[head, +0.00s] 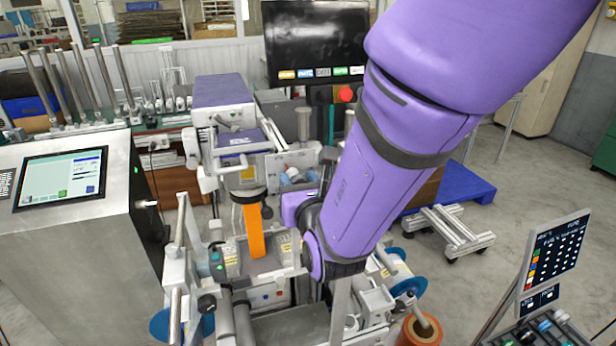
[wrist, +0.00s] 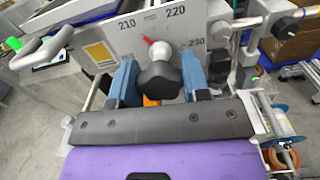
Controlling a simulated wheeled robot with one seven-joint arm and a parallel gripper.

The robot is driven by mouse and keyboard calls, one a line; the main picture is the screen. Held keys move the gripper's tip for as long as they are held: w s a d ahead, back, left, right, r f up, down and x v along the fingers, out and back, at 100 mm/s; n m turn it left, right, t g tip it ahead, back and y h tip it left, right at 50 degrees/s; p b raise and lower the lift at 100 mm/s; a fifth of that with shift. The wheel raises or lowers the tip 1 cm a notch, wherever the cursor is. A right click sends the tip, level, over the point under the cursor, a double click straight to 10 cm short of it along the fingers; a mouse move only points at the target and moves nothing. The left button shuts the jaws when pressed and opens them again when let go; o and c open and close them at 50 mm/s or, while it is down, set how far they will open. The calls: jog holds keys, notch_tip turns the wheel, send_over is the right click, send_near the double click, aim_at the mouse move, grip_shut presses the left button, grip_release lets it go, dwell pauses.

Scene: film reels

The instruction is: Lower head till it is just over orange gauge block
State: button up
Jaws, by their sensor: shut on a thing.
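In the wrist view my gripper (wrist: 160,82) has its two blue fingers on either side of a black faceted knob (wrist: 158,76) and is shut on it. Behind the knob a grey plate carries a scale (wrist: 175,24) marked 210, 220 and 230, with a red pointer (wrist: 146,40) close to the 220 side. The orange gauge block (head: 256,235) stands upright in the machine in the head view, with a dark round part at its upper end. A sliver of orange (wrist: 150,101) shows below the knob in the wrist view. The gap between head and block cannot be judged. My arm hides the fingers in the head view.
A steel console with a screen (head: 62,178) stands at left. Blue-flanged rollers (head: 410,287) and an orange roll (head: 420,330) lie at the machine's right. A tilted panel (head: 553,262) is at far right. A monitor (head: 315,42) stands behind; open floor lies right.

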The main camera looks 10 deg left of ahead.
jog(key=shift+n, duration=0.4)
jog(key=n, duration=0.4)
jog(key=shift+n, duration=0.3)
jog(key=n, duration=0.4)
jog(key=shift+a+r+n, duration=0.1)
jog(key=shift+r+n, duration=0.05)
jog(key=shift+n, duration=0.25)
jog(key=shift+o, duration=0.2)
jog(key=shift+w, duration=0.2)
jog(key=o, duration=0.9)
jog(key=shift+d, duration=0.25)
jog(key=shift+s+a, duration=0.1)
jog(key=shift+s, duration=0.1)
